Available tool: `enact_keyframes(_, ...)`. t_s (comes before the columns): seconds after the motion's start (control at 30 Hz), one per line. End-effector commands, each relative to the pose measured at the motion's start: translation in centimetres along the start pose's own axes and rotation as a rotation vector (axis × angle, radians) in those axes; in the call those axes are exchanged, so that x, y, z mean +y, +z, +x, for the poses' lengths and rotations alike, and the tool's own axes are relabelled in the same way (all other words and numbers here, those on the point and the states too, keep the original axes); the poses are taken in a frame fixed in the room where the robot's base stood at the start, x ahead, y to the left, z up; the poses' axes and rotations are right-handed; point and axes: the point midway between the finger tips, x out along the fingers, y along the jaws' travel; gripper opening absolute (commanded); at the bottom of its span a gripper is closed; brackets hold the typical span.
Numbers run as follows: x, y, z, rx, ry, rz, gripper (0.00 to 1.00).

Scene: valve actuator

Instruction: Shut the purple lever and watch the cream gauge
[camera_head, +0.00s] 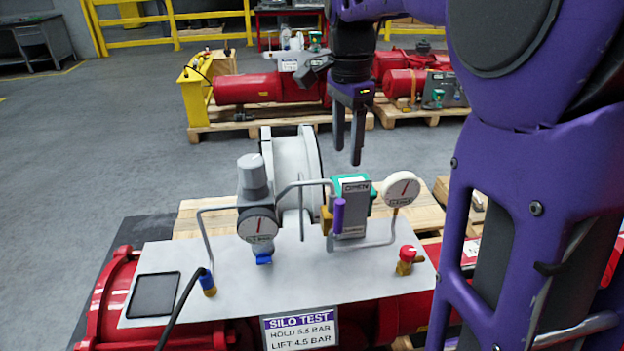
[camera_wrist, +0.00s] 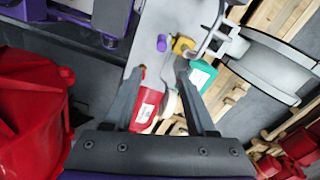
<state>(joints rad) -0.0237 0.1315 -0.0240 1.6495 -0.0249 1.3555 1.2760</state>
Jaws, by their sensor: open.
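The purple lever (camera_head: 339,215) stands about upright beside a brass valve body (camera_head: 326,219) on the pipe run in the head view. In the wrist view the lever (camera_wrist: 161,43) shows as a short purple end beyond my fingertips. The cream gauge (camera_head: 401,189) stands on a stem at the panel's right, its red needle pointing up and slightly right; the dial's markings are too small to read. My gripper (camera_head: 348,155) is open and empty, above and behind the lever, touching nothing. In the wrist view its fingers (camera_wrist: 161,70) are spread.
A green-ended grey box (camera_head: 352,210) stands between lever and gauge. A second gauge (camera_head: 258,226) hangs under a grey regulator (camera_head: 254,178) at left. A red knob (camera_head: 406,254) sits at the panel's right front. A large white flanged wheel (camera_head: 290,165) rises behind. The panel's front middle is clear.

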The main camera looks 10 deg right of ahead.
Motion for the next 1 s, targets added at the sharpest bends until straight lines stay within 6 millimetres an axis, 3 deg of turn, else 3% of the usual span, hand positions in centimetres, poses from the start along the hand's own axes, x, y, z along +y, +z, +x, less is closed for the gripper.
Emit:
enact_keyframes(0.13,-0.1,0.6,0.5,-0.032,-0.001,0.043,0.56)
enact_keyframes(0.27,-0.1,0.7,2.4,-0.031,0.001,0.042,0.56)
enact_keyframes(0.7,-0.1,0.9,11.9,-0.030,0.003,0.040,0.56)
enact_keyframes(1.0,-0.2,1.1,16.5,-0.028,-0.001,0.039,0.56)
